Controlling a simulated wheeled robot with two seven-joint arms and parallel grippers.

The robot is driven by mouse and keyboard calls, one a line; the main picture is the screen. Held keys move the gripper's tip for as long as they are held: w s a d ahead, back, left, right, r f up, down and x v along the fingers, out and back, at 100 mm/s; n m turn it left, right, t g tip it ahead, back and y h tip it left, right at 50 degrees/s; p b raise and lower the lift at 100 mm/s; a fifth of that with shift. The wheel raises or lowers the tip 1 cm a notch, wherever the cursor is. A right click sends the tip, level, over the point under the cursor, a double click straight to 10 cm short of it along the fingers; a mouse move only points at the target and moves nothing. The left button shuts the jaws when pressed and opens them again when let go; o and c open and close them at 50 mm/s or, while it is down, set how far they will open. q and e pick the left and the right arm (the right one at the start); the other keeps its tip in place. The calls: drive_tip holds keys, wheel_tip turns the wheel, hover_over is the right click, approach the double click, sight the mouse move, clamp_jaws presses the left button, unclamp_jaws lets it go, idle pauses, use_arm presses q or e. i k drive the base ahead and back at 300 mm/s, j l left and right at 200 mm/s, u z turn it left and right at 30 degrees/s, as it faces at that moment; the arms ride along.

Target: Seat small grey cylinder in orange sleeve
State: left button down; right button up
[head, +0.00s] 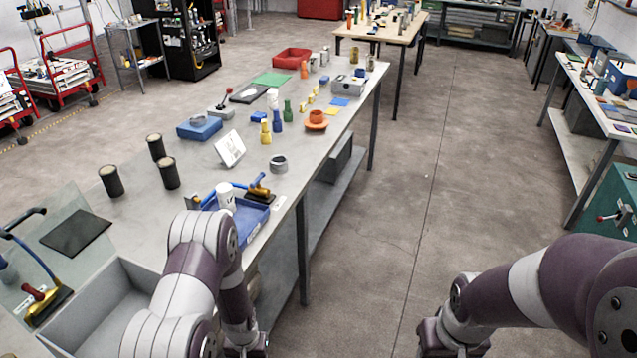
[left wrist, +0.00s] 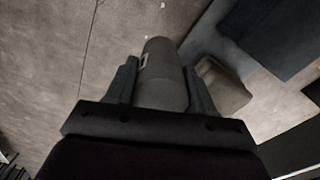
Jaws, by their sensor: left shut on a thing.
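My left gripper (left wrist: 160,72) shows in the left wrist view and is shut on a grey cylinder (left wrist: 163,88), with one finger on each side of it. The cylinder has a small pale mark on its side. In the head view the left arm reaches down at the table's near edge, and its fingers and the cylinder are out of sight. An orange flanged round piece, apparently the sleeve (head: 316,118), stands on the long table near its right edge. The left gripper is well short of it. My right arm is at the lower right, its gripper below the frame.
The long table (head: 205,172) carries a blue tray (head: 250,215), a grey ring (head: 278,163), a white sign (head: 230,149), yellow, blue and green pieces and several dark cylinders (head: 168,173). A grey bin (head: 110,300) is at the near left. The floor aisle right of the table is clear.

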sight(317, 121)
drive_tip(key=i+l+u, duration=0.2)
drive_tip(key=i+l, duration=0.45)
drive_tip(key=i, duration=0.15)
drive_tip(key=i+l+u, duration=0.2)
drive_tip(key=i+l, duration=0.55)
drive_tip(key=i+l+u, duration=0.2)
drive_tip(key=i+l, duration=0.5)
drive_tip(key=l, duration=0.15)
